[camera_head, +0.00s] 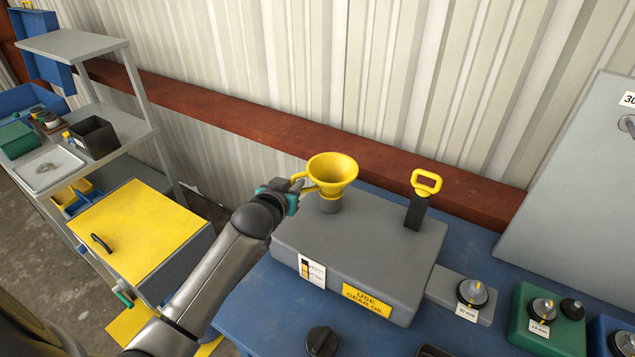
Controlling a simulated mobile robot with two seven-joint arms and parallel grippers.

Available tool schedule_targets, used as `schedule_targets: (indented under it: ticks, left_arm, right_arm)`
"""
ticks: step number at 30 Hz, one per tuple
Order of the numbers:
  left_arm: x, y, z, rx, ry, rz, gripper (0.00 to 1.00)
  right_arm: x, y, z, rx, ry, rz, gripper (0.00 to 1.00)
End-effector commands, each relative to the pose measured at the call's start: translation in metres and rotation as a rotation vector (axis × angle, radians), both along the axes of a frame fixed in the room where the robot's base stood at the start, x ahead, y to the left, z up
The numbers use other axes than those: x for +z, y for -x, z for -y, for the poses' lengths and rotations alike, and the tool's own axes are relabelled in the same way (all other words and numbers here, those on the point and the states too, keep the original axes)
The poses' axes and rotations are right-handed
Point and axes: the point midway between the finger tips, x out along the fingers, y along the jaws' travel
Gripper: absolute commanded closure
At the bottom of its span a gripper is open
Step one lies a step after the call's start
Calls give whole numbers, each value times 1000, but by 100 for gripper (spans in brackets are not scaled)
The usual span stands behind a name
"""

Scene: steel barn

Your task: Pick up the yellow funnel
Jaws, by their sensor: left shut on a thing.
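The yellow funnel (333,173) is upright at the back left of a grey box-shaped housing (345,245) labelled "USE GEAR OIL". It is directly over a short grey neck (330,205) on the housing's top. I cannot tell whether its spout is still inside the neck. My left gripper (296,187) comes in from the left and is shut on the funnel's handle at its left side. The fingertips are partly hidden at the handle. My right gripper is not in view.
A yellow-handled dipstick (425,184) stands in a dark holder on the housing. Grey (462,296) and green (548,318) blocks with knobs are at right on the blue bench (270,300). A shelf unit (75,45) and yellow-topped cabinet (140,230) stand left; a corrugated wall is behind.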

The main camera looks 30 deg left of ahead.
Motion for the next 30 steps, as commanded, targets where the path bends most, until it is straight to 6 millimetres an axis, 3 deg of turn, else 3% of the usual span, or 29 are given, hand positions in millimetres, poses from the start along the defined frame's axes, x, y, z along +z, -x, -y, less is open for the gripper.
schedule_targets:
  ticks: [5,11,24,30]
  left_arm:
    - [7,0,0,0,-1,3,100]
    - [33,-1,0,0,-1,6,100]
    - [150,-1,0,-1,-3,9,100]
    - [184,0,0,0,-1,5,100]
  right_arm:
    - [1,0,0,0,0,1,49]
    - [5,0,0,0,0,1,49]
    - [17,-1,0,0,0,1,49]
    - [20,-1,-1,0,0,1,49]
